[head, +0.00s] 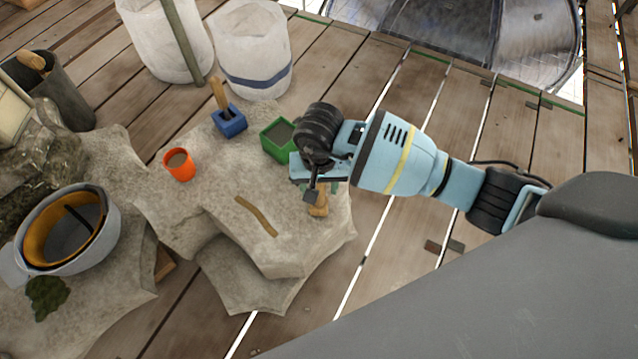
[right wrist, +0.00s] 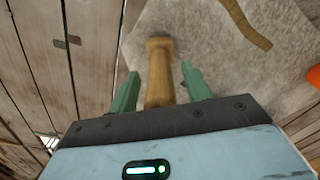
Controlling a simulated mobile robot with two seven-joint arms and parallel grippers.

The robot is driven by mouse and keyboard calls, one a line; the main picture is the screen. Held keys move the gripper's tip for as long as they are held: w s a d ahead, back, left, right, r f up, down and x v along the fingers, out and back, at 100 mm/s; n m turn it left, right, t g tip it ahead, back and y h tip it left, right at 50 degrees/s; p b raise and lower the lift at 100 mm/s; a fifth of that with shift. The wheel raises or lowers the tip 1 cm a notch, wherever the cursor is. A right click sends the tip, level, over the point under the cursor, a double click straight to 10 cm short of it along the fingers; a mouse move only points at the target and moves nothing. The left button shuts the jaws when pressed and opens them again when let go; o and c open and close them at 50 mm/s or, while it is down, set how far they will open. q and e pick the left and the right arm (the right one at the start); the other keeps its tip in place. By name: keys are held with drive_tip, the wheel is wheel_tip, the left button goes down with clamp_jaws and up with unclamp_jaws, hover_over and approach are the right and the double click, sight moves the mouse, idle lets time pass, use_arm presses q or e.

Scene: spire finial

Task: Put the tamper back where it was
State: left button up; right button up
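A light wooden tool, which I take to be the tamper (head: 318,205), is at the right edge of the stone block, partly hidden by my right gripper in the head view. In the right wrist view the tamper (right wrist: 159,72) shows a wider end and a narrower shaft. My right gripper (right wrist: 158,88) is open, with a green finger on each side of the shaft and a visible gap at both. My right gripper (head: 318,188) is low over the stone in the head view. My left gripper is not in view.
The stone block (head: 225,215) carries an orange cup (head: 179,164), a blue holder (head: 230,122) with a wooden-handled tool, a green box (head: 272,146) and a flat brown strip (head: 257,216). A grey bucket (head: 103,240) stands left. White sacks (head: 253,50) stand behind.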

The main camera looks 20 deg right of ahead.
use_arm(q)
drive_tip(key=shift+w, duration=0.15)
use_arm(e)
drive_tip(key=shift+r, duration=0.1)
drive_tip(key=shift+r, duration=0.3)
wheel_tip(320, 180, up, 10)
drive_tip(key=p, duration=0.3)
drive_tip(key=shift+w, duration=0.1)
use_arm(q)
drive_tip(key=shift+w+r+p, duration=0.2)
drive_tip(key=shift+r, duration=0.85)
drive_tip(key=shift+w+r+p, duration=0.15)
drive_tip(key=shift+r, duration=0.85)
use_arm(e)
drive_tip(key=shift+r, duration=0.8)
